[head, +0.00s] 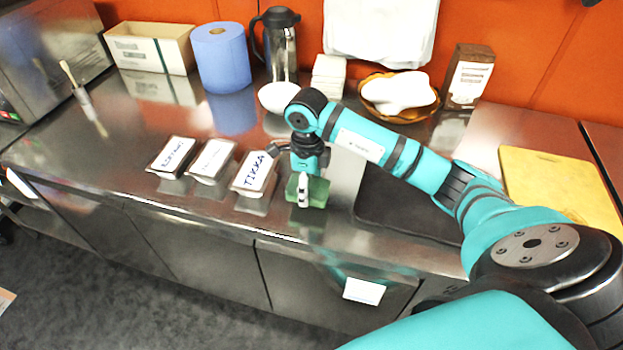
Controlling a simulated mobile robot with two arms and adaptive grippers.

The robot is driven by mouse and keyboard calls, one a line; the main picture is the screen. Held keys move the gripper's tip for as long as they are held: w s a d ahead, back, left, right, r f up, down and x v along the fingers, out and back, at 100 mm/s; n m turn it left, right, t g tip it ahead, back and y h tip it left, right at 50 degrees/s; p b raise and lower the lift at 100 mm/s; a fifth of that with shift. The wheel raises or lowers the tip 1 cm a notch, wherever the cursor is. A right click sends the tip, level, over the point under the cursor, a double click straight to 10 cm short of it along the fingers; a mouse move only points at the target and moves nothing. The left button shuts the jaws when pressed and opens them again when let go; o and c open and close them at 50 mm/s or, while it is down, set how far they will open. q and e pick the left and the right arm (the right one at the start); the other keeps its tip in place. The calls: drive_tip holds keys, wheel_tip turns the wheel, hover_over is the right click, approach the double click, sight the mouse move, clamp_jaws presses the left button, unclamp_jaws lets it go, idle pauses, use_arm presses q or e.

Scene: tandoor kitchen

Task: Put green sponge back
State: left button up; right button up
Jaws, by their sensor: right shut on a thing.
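The green sponge (318,192) is at the front of the steel counter, to the right of the container labelled TIKKA. My right gripper (304,188) reaches down over it from above and is shut on it. The gripper hides part of the sponge, and I cannot tell whether the sponge touches the counter. My left gripper is not in view.
Three labelled containers stand in a row, the TIKKA one (254,172) nearest the gripper. A dark mat (400,208) lies to the right, then a yellow board (560,185). A blue roll (221,58), a jug (281,45) and a bowl (432,106) stand behind.

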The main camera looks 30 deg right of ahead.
sight(311, 177)
drive_tip(key=shift+w+d, duration=1.15)
drive_tip(key=shift+w+d+f+p, duration=0.25)
drive_tip(key=shift+d+p, duration=0.05)
drive_tip(key=shift+p, duration=0.05)
wheel_tip(311, 177, down, 3)
drive_tip(key=shift+r+p, duration=0.1)
drive_tip(key=shift+p, duration=0.65)
drive_tip(key=shift+f, duration=0.25)
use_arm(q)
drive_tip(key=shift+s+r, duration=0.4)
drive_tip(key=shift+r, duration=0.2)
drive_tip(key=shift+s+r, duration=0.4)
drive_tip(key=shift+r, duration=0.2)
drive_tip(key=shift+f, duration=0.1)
use_arm(e)
drive_tip(key=shift+f, duration=0.15)
drive_tip(key=o, duration=1.1)
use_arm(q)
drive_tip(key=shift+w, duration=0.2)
